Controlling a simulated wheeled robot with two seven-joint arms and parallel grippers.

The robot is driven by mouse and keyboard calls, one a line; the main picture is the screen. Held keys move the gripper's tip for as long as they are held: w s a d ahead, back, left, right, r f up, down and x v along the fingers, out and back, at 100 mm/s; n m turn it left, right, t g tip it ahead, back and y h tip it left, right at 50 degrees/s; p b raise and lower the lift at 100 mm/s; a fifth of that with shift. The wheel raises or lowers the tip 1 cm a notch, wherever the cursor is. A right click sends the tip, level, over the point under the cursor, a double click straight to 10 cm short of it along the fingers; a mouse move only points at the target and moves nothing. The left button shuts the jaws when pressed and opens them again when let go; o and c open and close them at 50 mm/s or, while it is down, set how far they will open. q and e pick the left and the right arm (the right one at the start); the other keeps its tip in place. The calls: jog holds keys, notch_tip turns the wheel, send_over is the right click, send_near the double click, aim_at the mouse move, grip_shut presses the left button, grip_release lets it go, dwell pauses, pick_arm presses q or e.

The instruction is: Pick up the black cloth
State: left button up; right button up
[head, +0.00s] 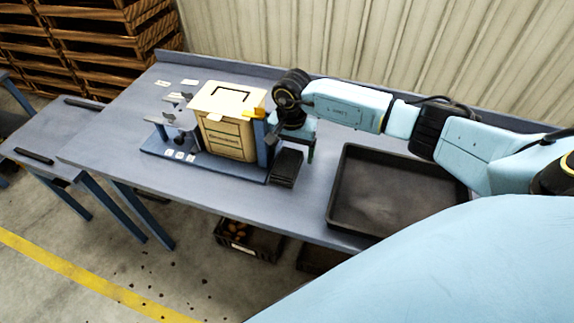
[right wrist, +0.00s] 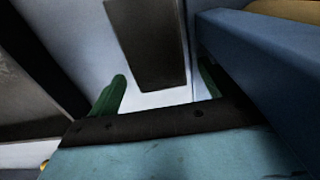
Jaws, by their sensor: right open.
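A dark, flat, folded-looking item (head: 286,168), which I take to be the black cloth, lies on the blue-grey table at the right end of the grader's blue base. In the right wrist view a dark strip (right wrist: 146,45), probably the same cloth, shows ahead and between the fingers. My right gripper (head: 310,150) is over the table, just right of the grader and close beside the dark item. Its green fingers (right wrist: 160,92) are apart with nothing between their tips. My left gripper is not in view.
A cream box-shaped grader (head: 228,140) with blue posts stands left of my right gripper. A large black tray (head: 334,192) lies to the right, under my right arm. A corrugated wall (head: 400,45) rises behind the table (head: 110,145). A dark crate (head: 250,240) sits below.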

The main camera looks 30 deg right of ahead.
jog(key=c, duration=1.1)
jog(key=shift+r, duration=0.1)
notch_tip(320, 180, up, 28)
jog(key=shift+f, duration=0.1)
